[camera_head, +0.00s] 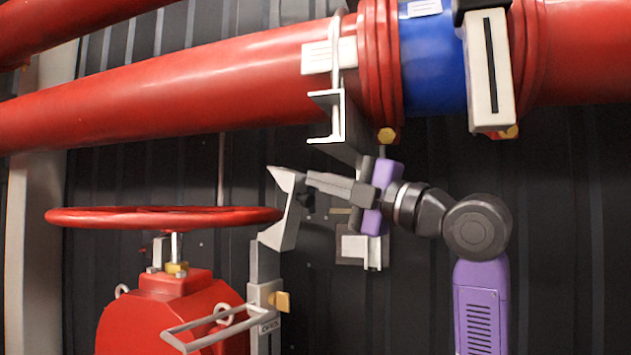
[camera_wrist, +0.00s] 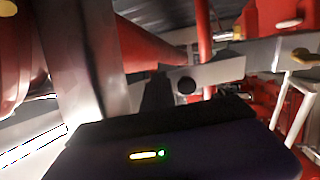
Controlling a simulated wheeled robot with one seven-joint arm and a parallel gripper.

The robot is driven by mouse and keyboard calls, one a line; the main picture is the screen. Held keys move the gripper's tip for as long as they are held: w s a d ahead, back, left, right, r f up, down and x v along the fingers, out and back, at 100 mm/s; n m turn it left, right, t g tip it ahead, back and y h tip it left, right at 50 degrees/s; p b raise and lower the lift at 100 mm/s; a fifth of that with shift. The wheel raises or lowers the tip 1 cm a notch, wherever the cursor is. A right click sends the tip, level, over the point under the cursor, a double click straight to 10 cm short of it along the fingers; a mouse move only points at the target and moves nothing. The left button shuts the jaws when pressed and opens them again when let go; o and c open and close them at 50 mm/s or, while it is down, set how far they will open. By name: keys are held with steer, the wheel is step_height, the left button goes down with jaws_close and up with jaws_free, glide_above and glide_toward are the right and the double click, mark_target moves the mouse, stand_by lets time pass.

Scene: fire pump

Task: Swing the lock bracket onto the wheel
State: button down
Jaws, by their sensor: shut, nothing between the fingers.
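The red wheel (camera_head: 165,217) lies level on top of the red valve body (camera_head: 165,315), at the left of the head view. The grey lock bracket (camera_head: 284,212) stands just right of the wheel's right rim, tilted, with its pointed upper end above rim height. Its lower part runs down to a grey post with a yellow piece. My gripper (camera_head: 309,181) is shut and empty, reaching in from the right, with its tips beside the bracket's upper end. I cannot tell whether they touch. In the wrist view, a bar with a round hole crosses the middle; its identity is unclear.
A large red pipe (camera_head: 180,90) with a blue section (camera_head: 432,50) crosses above my arm. A pale metal support (camera_head: 328,115) hangs from it above my gripper. A small wall bracket (camera_head: 360,248) is below my gripper. A grey handle frame (camera_head: 205,328) juts out below the wheel.

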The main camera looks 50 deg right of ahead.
steer(key=shift+w+r, duration=0.75)
steer(key=shift+r, duration=0.05)
